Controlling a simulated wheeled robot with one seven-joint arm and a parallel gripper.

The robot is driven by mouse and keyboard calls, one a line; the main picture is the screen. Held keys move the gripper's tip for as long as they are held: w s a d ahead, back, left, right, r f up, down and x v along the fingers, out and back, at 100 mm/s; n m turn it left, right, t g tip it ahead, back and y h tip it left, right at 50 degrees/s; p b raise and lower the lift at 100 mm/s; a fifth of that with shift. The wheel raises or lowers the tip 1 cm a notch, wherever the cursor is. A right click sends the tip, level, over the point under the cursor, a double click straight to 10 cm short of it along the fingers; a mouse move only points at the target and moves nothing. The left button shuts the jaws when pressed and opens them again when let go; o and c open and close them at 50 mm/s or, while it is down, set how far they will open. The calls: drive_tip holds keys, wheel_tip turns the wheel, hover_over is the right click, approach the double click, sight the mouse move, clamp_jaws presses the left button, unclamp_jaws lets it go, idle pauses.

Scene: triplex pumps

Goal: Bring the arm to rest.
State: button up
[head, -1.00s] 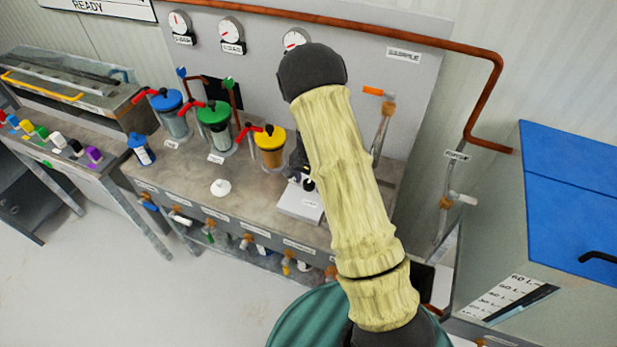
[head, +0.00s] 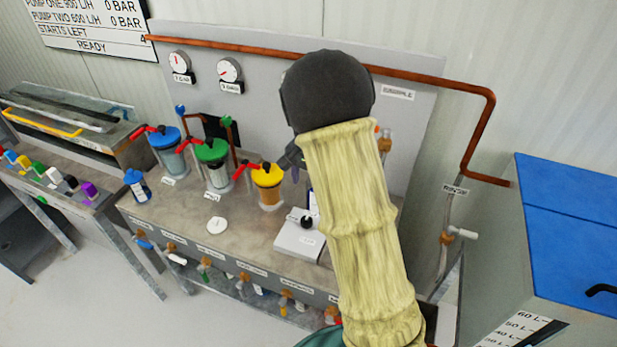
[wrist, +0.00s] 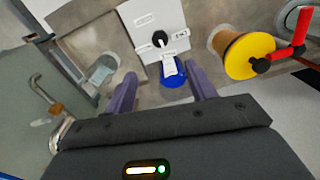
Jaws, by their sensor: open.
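My arm, in pale yellow sleeves with a dark joint at its top, rises across the right middle of the head view. My gripper (wrist: 161,72) shows in the wrist view as two purple fingers spread apart. A blue-capped item with a white label (wrist: 172,75) shows in the gap between the fingers. It looks to be beyond them, on the bench, but I cannot tell the distance. In the head view the gripper (head: 295,168) is mostly hidden behind the arm, above the bench near the yellow-lidded pot (head: 267,185).
The bench (head: 190,215) carries blue-lidded (head: 167,150) and green-lidded (head: 212,165) pots, a small blue bottle (head: 137,186), a white disc (head: 217,226) and a white box (head: 299,240). A blue-lidded tank (head: 565,220) stands right. A copper pipe (head: 480,120) runs along the back panel.

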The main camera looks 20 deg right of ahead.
drive_tip(key=shift+r, duration=0.7)
drive_tip(key=s+r+n+t, duration=0.1)
drive_tip(key=s+n, duration=0.7)
drive_tip(key=s, duration=1.2)
drive_tip(key=shift+s+a+r+n+t, duration=0.2)
drive_tip(key=shift+a+n+t, duration=0.1)
drive_tip(key=shift+t, duration=0.4)
